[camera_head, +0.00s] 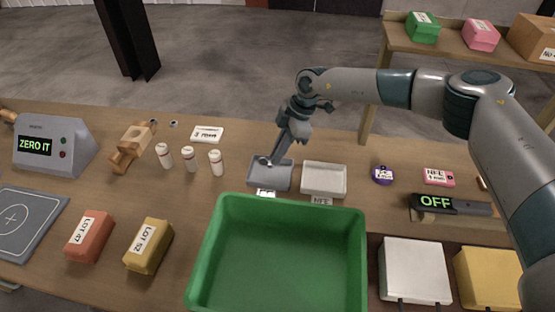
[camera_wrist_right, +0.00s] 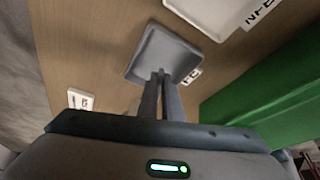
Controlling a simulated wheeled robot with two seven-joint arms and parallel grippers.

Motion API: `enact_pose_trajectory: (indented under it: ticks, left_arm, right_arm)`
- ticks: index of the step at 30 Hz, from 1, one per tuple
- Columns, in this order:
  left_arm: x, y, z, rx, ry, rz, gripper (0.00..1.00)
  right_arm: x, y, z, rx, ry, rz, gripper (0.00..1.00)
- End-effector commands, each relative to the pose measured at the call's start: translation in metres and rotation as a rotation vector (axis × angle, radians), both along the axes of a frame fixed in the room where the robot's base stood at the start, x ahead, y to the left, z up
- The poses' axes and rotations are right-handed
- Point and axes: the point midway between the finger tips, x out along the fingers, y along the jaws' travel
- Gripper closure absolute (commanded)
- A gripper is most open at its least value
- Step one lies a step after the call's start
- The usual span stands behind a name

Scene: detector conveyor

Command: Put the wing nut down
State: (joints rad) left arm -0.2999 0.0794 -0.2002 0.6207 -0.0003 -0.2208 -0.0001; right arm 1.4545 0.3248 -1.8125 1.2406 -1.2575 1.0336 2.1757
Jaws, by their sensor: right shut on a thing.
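My right gripper (camera_head: 268,163) reaches down over a small grey tray (camera_head: 285,181) in the head view. Its fingers are shut, and the wing nut between them is too small or hidden to make out. In the right wrist view the closed fingertips (camera_wrist_right: 160,74) are over the grey tray (camera_wrist_right: 148,55), which looks otherwise empty. I cannot tell whether the tips touch the tray floor. My left gripper is not in view.
A white tray (camera_head: 324,180) stands right of the grey one, and a green bin (camera_head: 214,235) is in front. White bottles (camera_head: 189,158) and a label card (camera_head: 207,134) are to the left. A purple-lidded jar (camera_head: 382,175) and an OFF display (camera_head: 450,205) are to the right.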

Motion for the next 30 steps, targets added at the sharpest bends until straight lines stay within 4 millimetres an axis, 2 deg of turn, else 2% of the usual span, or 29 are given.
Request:
enact_pose_trajectory:
  ticks: [10,21,30]
  left_arm:
    - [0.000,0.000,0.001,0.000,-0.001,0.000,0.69]
    - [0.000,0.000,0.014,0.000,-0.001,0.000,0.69]
    - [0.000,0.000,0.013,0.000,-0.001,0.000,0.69]
  right_arm:
    - [0.000,0.000,-0.002,0.000,0.000,0.000,1.00]
    - [0.000,0.000,-0.037,0.000,0.000,-0.001,1.00]
    - [0.000,0.000,-0.039,0.000,0.000,0.000,1.00]
